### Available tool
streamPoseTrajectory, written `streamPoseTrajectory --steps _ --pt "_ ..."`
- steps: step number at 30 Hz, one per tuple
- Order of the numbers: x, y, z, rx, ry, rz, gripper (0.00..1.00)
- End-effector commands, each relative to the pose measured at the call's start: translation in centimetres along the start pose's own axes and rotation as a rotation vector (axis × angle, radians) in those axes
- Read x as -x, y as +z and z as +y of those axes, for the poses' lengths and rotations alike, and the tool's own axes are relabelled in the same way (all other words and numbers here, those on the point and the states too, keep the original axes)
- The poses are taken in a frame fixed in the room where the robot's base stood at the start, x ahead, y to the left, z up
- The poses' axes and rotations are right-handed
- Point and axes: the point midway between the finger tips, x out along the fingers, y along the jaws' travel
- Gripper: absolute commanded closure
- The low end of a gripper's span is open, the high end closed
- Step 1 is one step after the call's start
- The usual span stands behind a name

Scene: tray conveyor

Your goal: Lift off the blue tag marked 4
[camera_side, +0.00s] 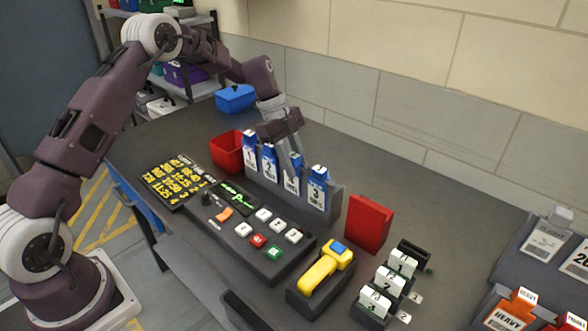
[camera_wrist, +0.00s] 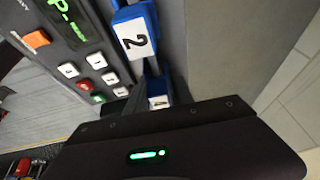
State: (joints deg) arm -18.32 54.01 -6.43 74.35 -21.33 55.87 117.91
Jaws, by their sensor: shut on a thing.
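Several blue tags with white number labels stand in a row in a grey rack (camera_side: 334,207) in the side view. From the left, they are tag 1 (camera_side: 250,153), tag 2 (camera_side: 270,165), a third tag (camera_side: 291,184) and tag 3 (camera_side: 318,190). The third tag's digit is too small to read surely. My gripper (camera_side: 295,162) points down and is shut on the top of this third tag, which still sits in the row. The wrist view shows tag 2 (camera_wrist: 137,38) beside my gripper, and the held tag (camera_wrist: 158,101) mostly hidden.
A button panel (camera_side: 248,240), a yellow-handled device (camera_side: 322,270) and white-tagged holders (camera_side: 388,285) are in front.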

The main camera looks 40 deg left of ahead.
Motion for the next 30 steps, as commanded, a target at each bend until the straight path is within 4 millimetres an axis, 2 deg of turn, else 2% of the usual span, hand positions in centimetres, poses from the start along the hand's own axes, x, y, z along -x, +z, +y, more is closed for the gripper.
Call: streamPoseTrajectory --steps 5,12,17,24,30 --pt "2.0 -0.8 -0.1 -0.001 -0.004 -0.001 1.00" --pt "6.8 -2.8 0.0 -0.001 -0.004 -0.001 1.00" --pt "6.7 -2.7 3.7 0.003 0.001 0.000 1.00" --pt "7.1 -2.8 10.6 0.004 -0.001 -0.001 1.00" --pt "7.2 -2.9 13.5 0.002 -0.001 -0.001 1.00"
